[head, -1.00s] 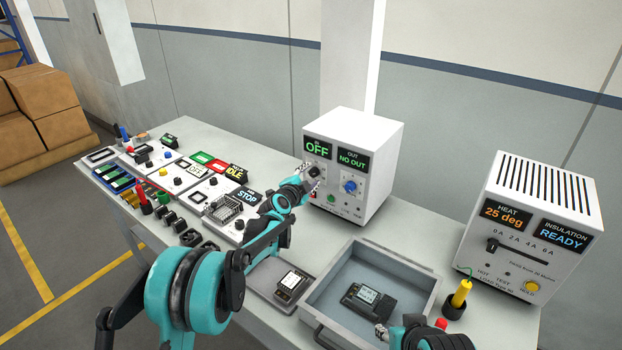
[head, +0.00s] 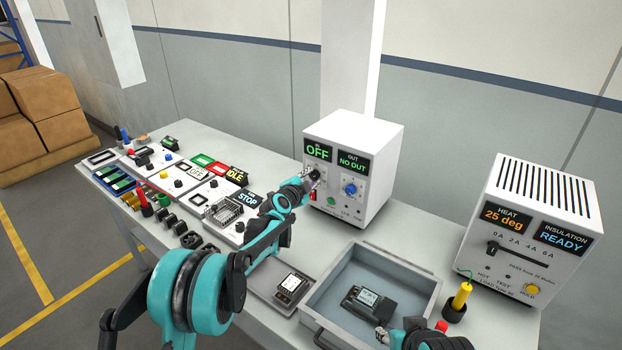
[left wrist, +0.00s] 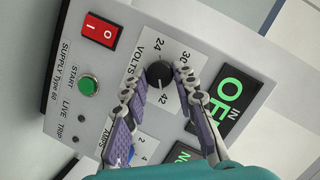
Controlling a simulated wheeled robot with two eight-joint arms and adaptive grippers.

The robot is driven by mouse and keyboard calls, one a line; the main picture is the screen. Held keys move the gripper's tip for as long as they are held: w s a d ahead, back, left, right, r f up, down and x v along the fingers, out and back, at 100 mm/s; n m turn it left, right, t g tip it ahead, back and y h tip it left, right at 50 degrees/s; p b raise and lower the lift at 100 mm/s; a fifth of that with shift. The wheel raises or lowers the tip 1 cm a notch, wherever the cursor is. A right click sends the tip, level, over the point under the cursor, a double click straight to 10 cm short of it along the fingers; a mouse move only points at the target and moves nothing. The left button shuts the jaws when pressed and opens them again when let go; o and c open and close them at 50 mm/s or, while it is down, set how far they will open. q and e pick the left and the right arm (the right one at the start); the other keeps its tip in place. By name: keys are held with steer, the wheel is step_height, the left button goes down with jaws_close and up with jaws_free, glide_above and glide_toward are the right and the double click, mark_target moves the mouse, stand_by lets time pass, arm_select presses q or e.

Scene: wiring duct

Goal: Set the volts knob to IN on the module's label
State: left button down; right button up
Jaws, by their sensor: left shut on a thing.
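The volts knob (left wrist: 160,75) is a black dial on the white supply unit (head: 374,139), with 24, 30 and 42 printed around it. Where its pointer sits is hard to make out. My left gripper (head: 314,177) is at the knob, with its purple-padded fingers (left wrist: 163,92) on either side of it, shut on it. The supply's IN display (head: 318,150) reads OFF. A dark module (head: 370,300) with a pale label lies in the grey tray; the label is too small to read. My right gripper (head: 384,335) is near the tray's front, partly out of frame.
The supply also has a red rocker switch (left wrist: 102,30), a green START button (left wrist: 89,86) and a blue amps knob (head: 351,188). A white load unit (head: 540,220) stands at the right. Another small module (head: 292,286) lies left of the tray (head: 412,263). Several panels crowd the left.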

arm_select(q)
steer(key=shift+a+r+n+g+h+p, duration=0.15)
steer(key=shift+n+g+h+p, duration=0.35)
steer(key=shift+n, duration=0.7)
arm_select(e)
steer(key=shift+r, duration=0.65)
arm_select(q)
steer(key=shift+w+n+g+p, duration=0.1)
steer(key=shift+n+g+p, duration=0.35)
steer(key=shift+n, duration=0.55)
arm_select(e)
steer(key=shift+r, duration=0.35)
arm_select(q)
steer(key=n+h, duration=0.1)
steer(key=n+g+h, duration=0.1)
steer(key=n, duration=0.1)
steer(key=shift+w+a+n+p, duration=0.1)
steer(key=shift+a+n+p, duration=0.05)
steer(key=shift+n+p, duration=0.2)
arm_select(e)
steer(key=shift+r, duration=0.35)
arm_select(q)
steer(key=c, duration=1.2)
jaws_free()
